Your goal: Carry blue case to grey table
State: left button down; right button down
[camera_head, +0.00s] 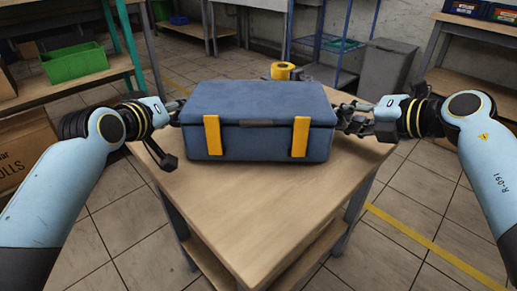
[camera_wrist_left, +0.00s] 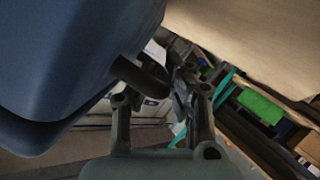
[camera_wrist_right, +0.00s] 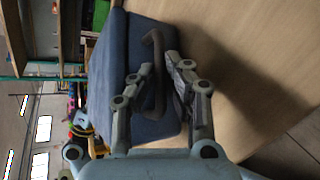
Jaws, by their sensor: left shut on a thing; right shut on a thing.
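The blue case (camera_head: 258,122), with two yellow latches and a dark front handle, is upright on or just above a wooden-topped table (camera_head: 250,210). I cannot tell whether its base touches the top. My left gripper (camera_head: 172,135) is at the case's left side, shut on a dark side handle (camera_wrist_left: 140,76). My right gripper (camera_head: 350,120) is at the right side, shut on the other side handle (camera_wrist_right: 157,75). In the right wrist view the fingers lie around that handle, close to the case wall (camera_wrist_right: 125,60). No table is clearly the grey one.
A yellow roll (camera_head: 283,71) is behind the case. A green bin (camera_head: 75,62) stands on a shelf at the left. A grey bin (camera_head: 386,72) and a wooden bench (camera_head: 480,25) are at the back right. Tiled floor (camera_head: 400,250) is open at the front right.

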pick_arm(q)
jog(key=shift+f, duration=0.45)
pick_arm(e)
jog(key=shift+d+f, duration=0.1)
jog(key=shift+f, duration=0.4)
pick_arm(q)
jog(key=c, duration=1.8)
grip_release()
jog(key=shift+f+b, duration=0.25)
jog(key=shift+b, duration=0.1)
pick_arm(e)
jog(key=c, duration=1.8)
grip_release()
jog(key=shift+f, duration=0.2)
pick_arm(q)
jog(key=o, duration=0.4)
jog(key=shift+r, duration=0.2)
pick_arm(e)
jog(key=o, duration=0.4)
jog(key=shift+r, duration=0.15)
jog(key=shift+o, duration=0.2)
